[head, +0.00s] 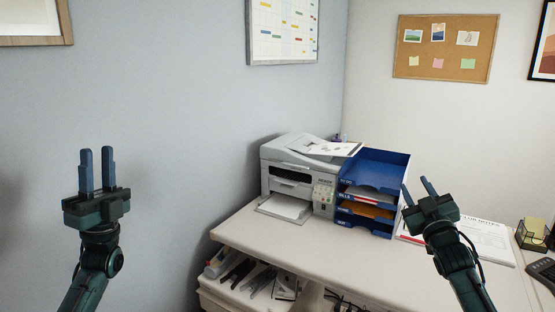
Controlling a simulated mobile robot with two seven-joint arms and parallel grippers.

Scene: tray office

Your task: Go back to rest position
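My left gripper (97,152) is raised at the left of the head view, in front of the bare wall. Its two blue fingers point up and stand apart, with nothing between them. My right gripper (416,184) is at the right, in front of the desk and just right of the blue letter tray (384,162) in the picture. Its fingers point up and slightly left, are apart, and hold nothing. Both forearms come up from the bottom of the view.
A white desk (360,262) carries a grey printer (296,160), the stacked blue trays with papers, a printed sheet (487,240), a dark organizer (533,234) and a phone (544,270). A shelf below (215,290) holds small items. The desk's front middle is clear.

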